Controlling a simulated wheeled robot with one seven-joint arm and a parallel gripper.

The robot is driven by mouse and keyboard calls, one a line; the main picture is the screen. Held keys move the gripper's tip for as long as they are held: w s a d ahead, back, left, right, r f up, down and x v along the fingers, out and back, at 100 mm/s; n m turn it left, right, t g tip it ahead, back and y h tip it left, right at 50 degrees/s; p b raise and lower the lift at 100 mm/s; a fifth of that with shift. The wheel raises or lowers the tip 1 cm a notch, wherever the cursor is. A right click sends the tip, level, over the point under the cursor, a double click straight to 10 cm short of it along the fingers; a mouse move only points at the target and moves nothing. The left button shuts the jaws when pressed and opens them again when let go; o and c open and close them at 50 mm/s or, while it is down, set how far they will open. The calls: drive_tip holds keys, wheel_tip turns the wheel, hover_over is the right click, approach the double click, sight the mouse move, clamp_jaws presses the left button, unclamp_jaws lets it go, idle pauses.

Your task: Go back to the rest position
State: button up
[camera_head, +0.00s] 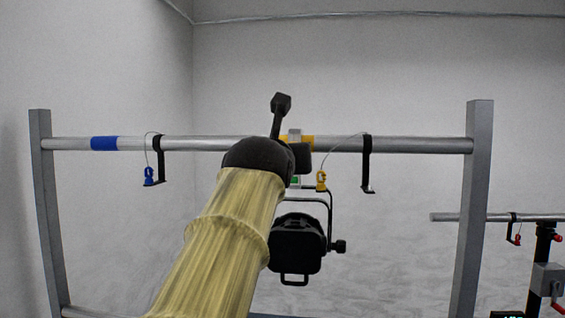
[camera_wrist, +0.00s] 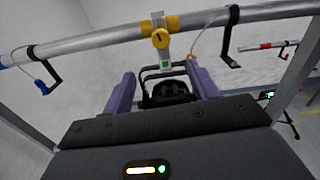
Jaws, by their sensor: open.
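A black par can (camera_head: 297,243) hangs by its yoke below a horizontal silver bar (camera_head: 210,143), near the bar's yellow band. The par can also shows in the wrist view (camera_wrist: 168,92), beyond my fingers. A clamp (camera_wrist: 160,37) with a yellow knob sits on the bar above it. My gripper (camera_wrist: 163,88) is open, its two purple fingers apart with nothing held between them. In the head view my arm hides part of the bar and clamp, and my fingers cannot be made out there.
Black hooks with a blue clip (camera_head: 149,177) and a yellow clip (camera_head: 321,181) hang from the bar. Grey posts (camera_head: 475,210) stand at both ends. A lower bar (camera_head: 500,217) with a red clip and a stand is at right. Open space lies between the left post and my arm.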

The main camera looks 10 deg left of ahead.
idle(0.3)
drive_tip(key=w+d+f+n+g+h, duration=0.1)
drive_tip(key=w+d+f+n+g, duration=0.3)
drive_tip(key=d+f, duration=0.7)
drive_tip(key=w+d+f+n+g+h, duration=0.1)
drive_tip(key=w+d+f+n+g, duration=0.4)
drive_tip(key=f, duration=1)
drive_tip(key=s+d+f+n+g, duration=0.1)
drive_tip(key=s+d+f+n, duration=0.1)
drive_tip(key=d+f, duration=0.35)
drive_tip(key=s+d+f+n, duration=0.2)
drive_tip(key=s+d+f, duration=0.1)
drive_tip(key=f, duration=0.6)
drive_tip(key=s+a+f+n+g+y, duration=0.1)
drive_tip(key=s+f+n+g, duration=0.1)
drive_tip(key=s+f+n, duration=0.5)
drive_tip(key=s+a+f+n+g+y, duration=0.1)
drive_tip(key=s+f+n, duration=0.6)
drive_tip(key=s+n, duration=0.8)
drive_tip(key=shift+s+a+n+g+y, duration=0.3)
drive_tip(key=shift+s+a+g, duration=0.15)
drive_tip(key=shift+s+g, duration=0.6)
drive_tip(key=shift+w, duration=0.2)
